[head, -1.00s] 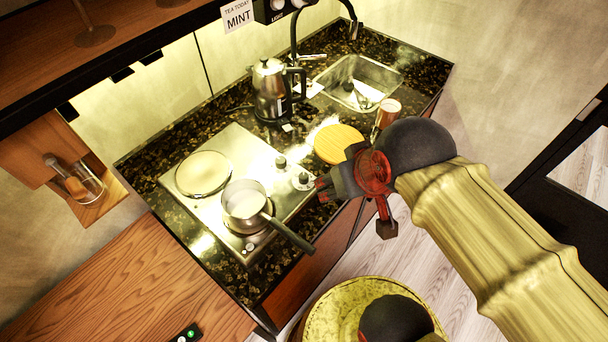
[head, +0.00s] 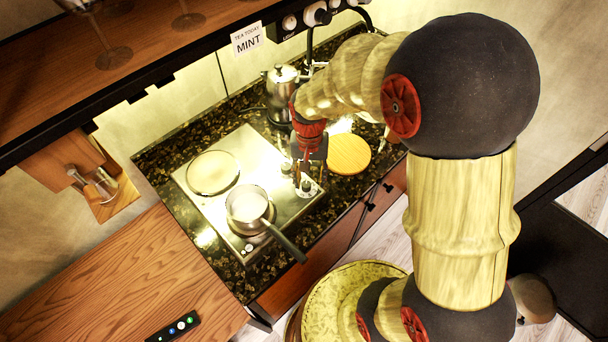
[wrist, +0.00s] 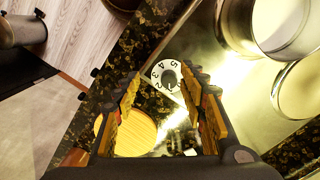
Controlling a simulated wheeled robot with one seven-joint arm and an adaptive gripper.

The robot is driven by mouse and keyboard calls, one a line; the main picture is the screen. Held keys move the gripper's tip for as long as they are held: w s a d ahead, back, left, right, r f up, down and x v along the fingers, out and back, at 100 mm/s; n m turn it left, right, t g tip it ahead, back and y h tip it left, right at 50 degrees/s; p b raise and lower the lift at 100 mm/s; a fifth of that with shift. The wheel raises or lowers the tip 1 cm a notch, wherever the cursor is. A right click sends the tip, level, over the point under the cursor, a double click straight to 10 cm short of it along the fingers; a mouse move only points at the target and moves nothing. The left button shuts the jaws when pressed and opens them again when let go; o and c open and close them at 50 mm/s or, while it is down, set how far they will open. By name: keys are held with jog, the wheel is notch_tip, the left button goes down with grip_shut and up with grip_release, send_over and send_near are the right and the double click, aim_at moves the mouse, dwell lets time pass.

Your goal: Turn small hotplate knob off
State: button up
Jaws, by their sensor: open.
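The hotplate (head: 240,170) is a pale steel top set in the dark speckled counter. One knob (head: 306,187), with a white dial, sits at its right edge, and another (head: 286,167) is behind it. In the wrist view, a white numbered dial knob (wrist: 167,75) with a dark grip lies between the open fingertips, ahead of them. My gripper (head: 302,178) points down just above the front knob, empty; it also shows in the wrist view (wrist: 161,82). I cannot tell from labels which knob serves the small plate, nor read its setting clearly.
A saucepan (head: 246,205) stands on the front plate, handle toward the lower right. The rear plate (head: 212,172) is bare. A round wooden board (head: 348,154) lies right of the knobs. A shelf overhangs the back.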

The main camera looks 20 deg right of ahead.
aim_at(306, 185)
jog(key=shift+w+d+r+m, duration=0.15)
jog(key=shift+w+m, duration=0.35)
jog(key=shift+w, duration=0.75)
jog(key=shift+w+r+m+t, duration=0.15)
jog(key=shift+w+m+t, duration=0.15)
jog(key=shift+t, duration=0.1)
jog(key=shift+s, duration=0.1)
jog(key=shift+m, duration=0.3)
notch_tip(306, 185, down, 8)
jog(key=shift+r+b, duration=0.15)
jog(key=shift+b, duration=0.4)
jog(key=shift+c, duration=1.3)
jog(key=c, duration=0.7)
grip_shut()
